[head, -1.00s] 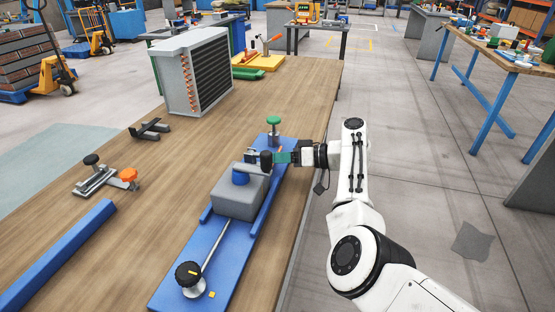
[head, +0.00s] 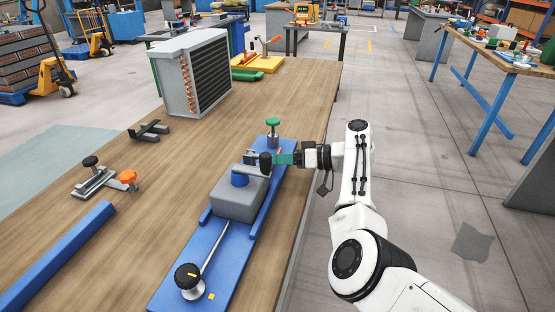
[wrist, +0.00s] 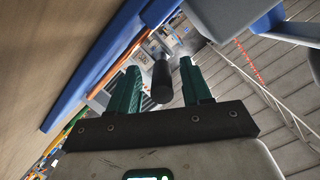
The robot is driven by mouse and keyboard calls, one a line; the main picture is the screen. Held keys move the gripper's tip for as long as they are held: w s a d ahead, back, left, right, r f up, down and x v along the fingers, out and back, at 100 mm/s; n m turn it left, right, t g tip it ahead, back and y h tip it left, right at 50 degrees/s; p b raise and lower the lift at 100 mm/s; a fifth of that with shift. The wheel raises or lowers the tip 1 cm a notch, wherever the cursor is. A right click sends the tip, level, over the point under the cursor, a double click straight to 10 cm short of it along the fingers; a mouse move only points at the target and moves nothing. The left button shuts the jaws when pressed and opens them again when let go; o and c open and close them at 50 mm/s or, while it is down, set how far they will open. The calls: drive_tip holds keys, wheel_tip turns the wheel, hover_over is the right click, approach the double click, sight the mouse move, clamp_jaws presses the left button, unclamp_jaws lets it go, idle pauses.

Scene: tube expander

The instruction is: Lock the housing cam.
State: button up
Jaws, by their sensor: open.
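A grey housing block (head: 238,205) with a blue round part (head: 240,178) on top sits on a long blue base (head: 190,270). A black cam handle (head: 265,161) stands at the block's far right corner. My gripper (head: 274,159) reaches in from the right at that handle with its green fingers. In the wrist view, the dark handle (wrist: 162,82) lies between the two spread green fingers (wrist: 160,70), with gaps showing on both sides. The gripper is open. The cam itself is mostly hidden behind the handle and fingers.
A green knob (head: 273,122) stands at the base's far end and a black knob (head: 188,275) at its near end, joined to a rod. A clamp with an orange knob (head: 128,176) and a blue bar (head: 55,258) lie left. A finned coil unit (head: 192,72) stands behind.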

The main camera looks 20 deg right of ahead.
drive_tip(key=v, duration=0.9)
drive_tip(key=shift+s+d, duration=0.15)
drive_tip(key=shift+d, duration=0.2)
drive_tip(key=s+d+f+m+g+h+p, duration=0.25)
drive_tip(key=s+f+g+h, duration=0.4)
drive_tip(key=s+f, duration=1.3)
drive_tip(key=s+a+m+h, duration=0.1)
drive_tip(key=s+a+h, duration=0.1)
drive_tip(key=s, duration=1.1)
drive_tip(key=s+a+m+h, duration=0.1)
drive_tip(key=s+a+h, duration=0.2)
drive_tip(key=s, duration=1)
drive_tip(key=shift+s+a+r+g+h+p, duration=0.25)
drive_tip(key=shift+s+r+g+h+p, duration=0.15)
drive_tip(key=shift+h, duration=0.45)
